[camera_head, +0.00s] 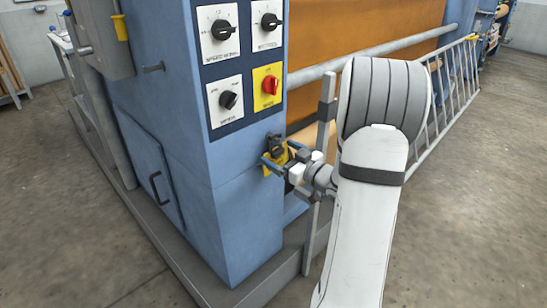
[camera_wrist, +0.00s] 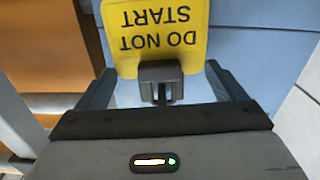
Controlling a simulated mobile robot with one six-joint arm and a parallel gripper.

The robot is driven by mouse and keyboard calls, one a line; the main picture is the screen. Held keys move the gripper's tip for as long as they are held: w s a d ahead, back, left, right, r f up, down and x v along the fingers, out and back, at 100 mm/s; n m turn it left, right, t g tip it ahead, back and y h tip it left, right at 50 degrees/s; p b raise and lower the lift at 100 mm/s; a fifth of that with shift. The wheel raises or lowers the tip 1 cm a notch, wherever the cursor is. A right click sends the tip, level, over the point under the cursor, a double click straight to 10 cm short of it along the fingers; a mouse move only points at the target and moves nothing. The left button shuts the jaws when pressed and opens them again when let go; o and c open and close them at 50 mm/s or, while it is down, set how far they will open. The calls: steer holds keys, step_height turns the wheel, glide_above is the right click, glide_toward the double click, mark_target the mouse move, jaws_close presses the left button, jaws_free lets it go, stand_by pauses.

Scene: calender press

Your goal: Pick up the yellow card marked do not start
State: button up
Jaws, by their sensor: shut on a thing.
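The yellow card (camera_wrist: 158,20) shows in the wrist view with the black words DO NOT START, upside down in the picture. In the head view the card (camera_head: 268,170) is a small yellow patch, partly hidden by my gripper, at the right edge of the blue machine cabinet. My gripper (camera_head: 275,158) is at the card. In the wrist view a black block (camera_wrist: 160,72) sits between my gripper's fingers (camera_wrist: 162,88) at the card's lower picture edge, and the gripper is shut on it. I cannot tell whether the card still touches the cabinet.
The blue cabinet (camera_head: 235,200) carries a dark panel with several knobs, one a red knob on a yellow plate (camera_head: 267,87). A grey post (camera_head: 321,160) stands close right of my gripper. A grey rail (camera_head: 375,50) and ladder-like guard (camera_head: 460,90) run behind. Floor is open at right.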

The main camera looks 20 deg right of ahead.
steer(key=shift+r+p, duration=0.3)
steer(key=shift+r, duration=0.2)
steer(key=shift+r+p+v, duration=0.15)
steer(key=shift+p+v, duration=0.65)
steer(key=shift+v, duration=3.7)
steer(key=shift+r+p+v, duration=0.2)
steer(key=shift+p+v, duration=0.55)
steer(key=shift+v, duration=3.8)
